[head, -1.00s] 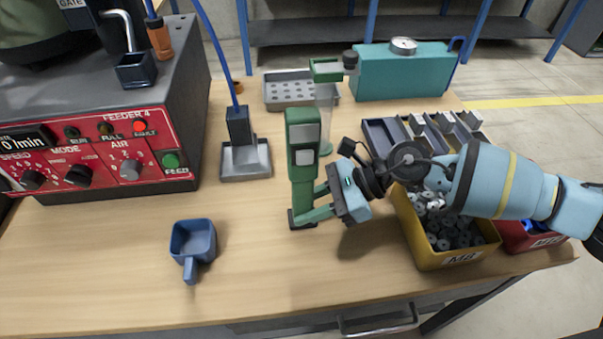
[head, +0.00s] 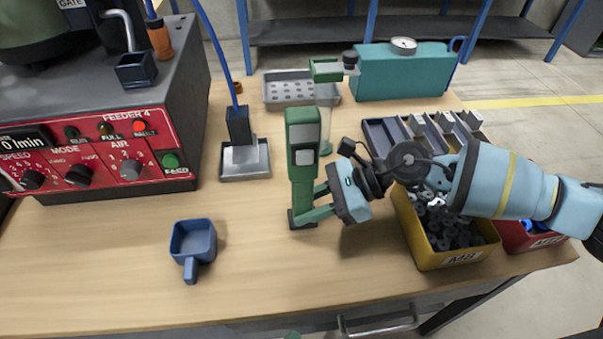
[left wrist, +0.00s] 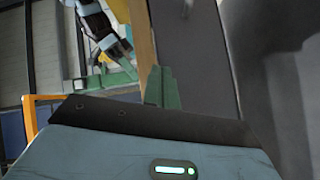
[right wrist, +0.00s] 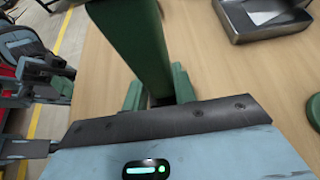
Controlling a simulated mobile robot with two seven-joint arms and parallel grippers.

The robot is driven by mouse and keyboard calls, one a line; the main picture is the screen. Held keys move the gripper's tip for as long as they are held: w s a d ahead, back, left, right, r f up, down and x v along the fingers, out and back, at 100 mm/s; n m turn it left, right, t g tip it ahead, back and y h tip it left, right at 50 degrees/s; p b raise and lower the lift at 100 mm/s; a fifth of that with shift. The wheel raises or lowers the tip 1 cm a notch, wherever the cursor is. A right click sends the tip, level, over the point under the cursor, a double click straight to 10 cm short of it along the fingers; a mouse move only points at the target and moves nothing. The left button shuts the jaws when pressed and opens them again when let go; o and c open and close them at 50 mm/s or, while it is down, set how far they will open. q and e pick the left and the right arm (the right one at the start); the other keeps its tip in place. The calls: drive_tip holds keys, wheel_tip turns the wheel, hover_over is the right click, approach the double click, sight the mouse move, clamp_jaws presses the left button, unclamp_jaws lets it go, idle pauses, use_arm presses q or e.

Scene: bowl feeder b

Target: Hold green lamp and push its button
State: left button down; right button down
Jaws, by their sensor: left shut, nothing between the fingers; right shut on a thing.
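The green lamp (head: 303,177) stands upright on the table in the head view, with a grey panel (head: 303,133) and a smaller pale square (head: 305,157) on its front. I cannot tell for certain which is the button. My right gripper (head: 306,206) is shut on the lamp's lower part from the right; the right wrist view shows the green lamp body (right wrist: 137,40) between its green fingers (right wrist: 158,88). My left gripper (head: 292,335) shows only as a green tip at the bottom edge. In the left wrist view its fingers (left wrist: 162,88) are together and empty.
A blue scoop (head: 193,248) lies left of the lamp. A grey stand (head: 245,160) and a perforated tray (head: 285,92) are behind. A yellow bin (head: 455,262) of parts is under my right arm. The red control panel (head: 100,150) is left. The table's front middle is clear.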

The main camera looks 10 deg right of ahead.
use_arm(q)
drive_tip(key=d+r+n+t+h, duration=0.2)
drive_tip(key=d+r+n+h, duration=0.1)
drive_tip(key=r, duration=0.5)
drive_tip(key=d+r+n+t+h, duration=0.1)
drive_tip(key=d+r+n+h, duration=0.2)
drive_tip(key=r, duration=0.6)
drive_tip(key=w+a+r+n+t+y, duration=0.1)
drive_tip(key=w+r+n+t+y, duration=0.3)
drive_tip(key=w+t+y, duration=0.2)
drive_tip(key=shift+r+t+y, duration=0.3)
drive_tip(key=shift+t+y, duration=0.2)
drive_tip(key=shift+t, duration=0.7)
drive_tip(key=shift+a, duration=0.1)
approach(313, 139)
drive_tip(key=shift+s+r+x, duration=0.1)
drive_tip(key=shift+s+x, duration=0.05)
drive_tip(key=shift+x, duration=0.75)
drive_tip(key=shift+s+r+x, duration=0.1)
drive_tip(key=shift+r+x, duration=0.05)
drive_tip(key=shift+x, duration=0.7)
drive_tip(key=shift+w, duration=0.45)
